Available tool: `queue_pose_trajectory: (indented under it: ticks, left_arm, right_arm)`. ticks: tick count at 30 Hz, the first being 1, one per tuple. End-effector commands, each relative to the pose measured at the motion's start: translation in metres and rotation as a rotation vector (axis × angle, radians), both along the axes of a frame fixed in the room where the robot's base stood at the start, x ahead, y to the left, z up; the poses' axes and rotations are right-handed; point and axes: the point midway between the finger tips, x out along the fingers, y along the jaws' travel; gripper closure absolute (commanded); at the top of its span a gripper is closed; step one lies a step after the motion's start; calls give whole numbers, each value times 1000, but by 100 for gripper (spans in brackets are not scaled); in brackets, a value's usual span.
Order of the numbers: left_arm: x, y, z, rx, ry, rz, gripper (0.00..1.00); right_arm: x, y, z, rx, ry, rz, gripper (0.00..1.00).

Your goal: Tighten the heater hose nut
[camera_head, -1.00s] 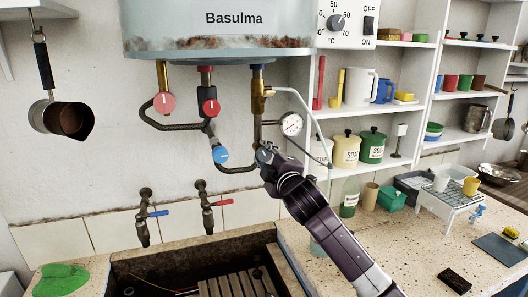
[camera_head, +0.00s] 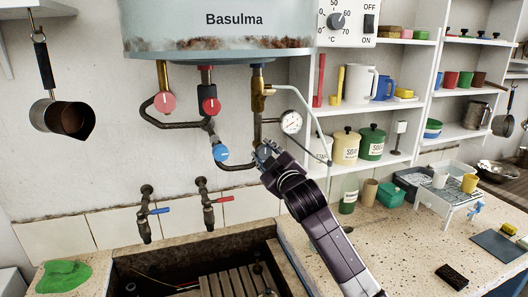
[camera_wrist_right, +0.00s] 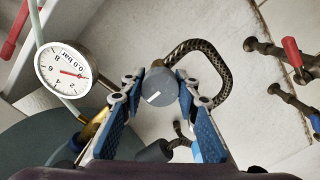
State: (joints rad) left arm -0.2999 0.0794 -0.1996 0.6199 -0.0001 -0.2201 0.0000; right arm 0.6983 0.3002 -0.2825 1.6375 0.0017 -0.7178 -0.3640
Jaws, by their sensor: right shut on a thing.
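The heater hose nut (camera_wrist_right: 158,88) shows in the wrist view as a grey round piece with a white mark on its face. The fingertips of my right gripper (camera_wrist_right: 160,82) press on it from both sides. A dark braided hose (camera_wrist_right: 205,48) loops beside it. In the head view my right gripper (camera_head: 266,153) is at the lower end of the pipe under the heater (camera_head: 215,30), where the braided hose (camera_head: 236,166) comes in. The gripper mostly hides the nut there. My left gripper is in neither view.
A pressure gauge (camera_head: 291,122) and a thin pale pipe (camera_head: 318,115) are close to the right of my gripper. Red valve knobs (camera_head: 165,102) and a blue knob (camera_head: 221,153) are to its left. Taps (camera_head: 207,205) and the stone trough (camera_head: 130,262) are below.

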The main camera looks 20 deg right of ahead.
Motion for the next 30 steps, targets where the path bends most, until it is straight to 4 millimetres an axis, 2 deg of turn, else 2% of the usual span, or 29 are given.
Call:
queue_pose_trajectory:
  ticks: [1,7,8,13,23,26,30]
  left_arm:
    - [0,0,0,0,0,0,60]
    - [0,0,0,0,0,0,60]
    - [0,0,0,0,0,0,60]
    - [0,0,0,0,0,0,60]
    - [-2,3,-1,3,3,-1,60]
    - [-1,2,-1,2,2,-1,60]
    - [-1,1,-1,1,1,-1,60]
  right_arm:
    - [0,1,6,4,-13,3,95]
    - [0,1,7,4,-14,3,95]
    - [0,1,7,4,-14,3,70]
    - [0,0,6,2,-11,2,53]
    - [-2,0,2,1,-5,1,53]
    - [-9,0,2,0,-4,1,53]
    - [-27,-1,2,-1,-4,1,53]
